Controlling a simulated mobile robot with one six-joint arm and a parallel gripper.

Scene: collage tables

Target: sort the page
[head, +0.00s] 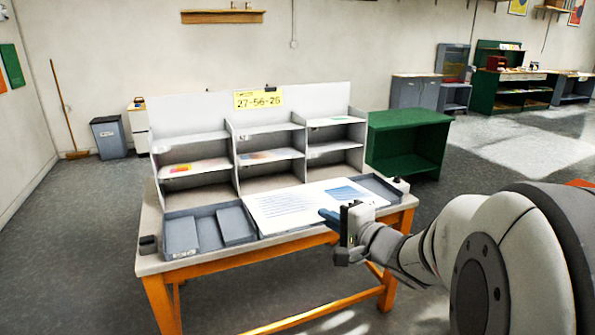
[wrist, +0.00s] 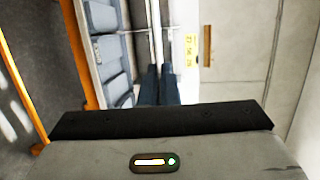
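A white page (head: 277,218) with lines of blue text lies on the worktable (head: 155,228), with a blue picture (head: 347,194) on its right part. Behind it stands a white sorter (head: 241,165) with three columns of shelves.
Grey trays (head: 181,237) sit at the table's left, and another tray (head: 381,188) at its right end. A yellow label (head: 258,98) tops the sorter. A green cabinet (head: 410,119) stands behind right, a grey bin (head: 109,138) behind left. Floor left of the table is clear.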

